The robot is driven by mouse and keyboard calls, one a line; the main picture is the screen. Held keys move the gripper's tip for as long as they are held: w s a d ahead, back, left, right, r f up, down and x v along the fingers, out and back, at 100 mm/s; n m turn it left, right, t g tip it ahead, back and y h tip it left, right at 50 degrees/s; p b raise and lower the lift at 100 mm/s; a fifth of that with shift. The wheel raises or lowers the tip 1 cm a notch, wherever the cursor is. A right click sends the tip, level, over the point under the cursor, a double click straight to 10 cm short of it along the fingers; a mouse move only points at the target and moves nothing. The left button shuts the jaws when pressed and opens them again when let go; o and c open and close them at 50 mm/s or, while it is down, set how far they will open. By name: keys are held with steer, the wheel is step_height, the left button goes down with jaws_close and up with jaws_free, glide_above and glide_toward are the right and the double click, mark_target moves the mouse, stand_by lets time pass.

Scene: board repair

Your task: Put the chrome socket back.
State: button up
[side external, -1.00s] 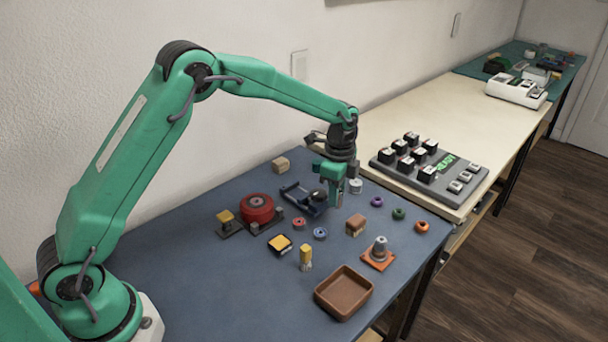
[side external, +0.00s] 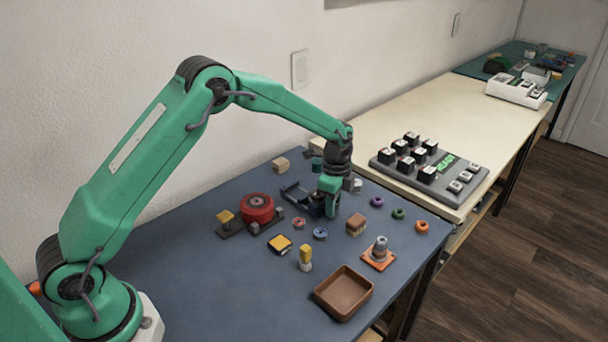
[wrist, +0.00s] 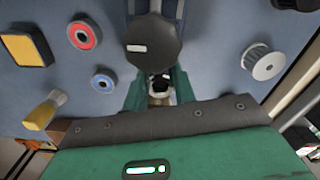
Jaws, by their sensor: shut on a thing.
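My gripper (side external: 330,207) is low over the mat beside the blue frame (side external: 302,198). In the wrist view its green fingers (wrist: 160,92) are closed around a small shiny piece with a dark opening (wrist: 160,81), which looks like the chrome socket. The fingers and a black knob (wrist: 153,42) hide most of it. In the side view the gripper hides the held piece. I cannot tell whether it touches the mat. An orange base (side external: 371,262) carries a grey stepped cylinder (side external: 380,246) to the right.
A red disc (side external: 257,207) stands left of the frame. A silver toothed pulley (wrist: 263,62) is close on the right in the wrist view. A blue ring (side external: 320,233), a yellow-topped block (side external: 280,244) and a brown tray (side external: 344,292) lie nearer. The left front mat is clear.

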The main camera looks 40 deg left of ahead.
steer(key=shift+f, duration=0.1)
steer(key=o, duration=1)
steer(key=shift+o, duration=0.2)
step_height(320, 180, up, 12)
steer(key=shift+r, duration=0.2)
stand_by(0.6)
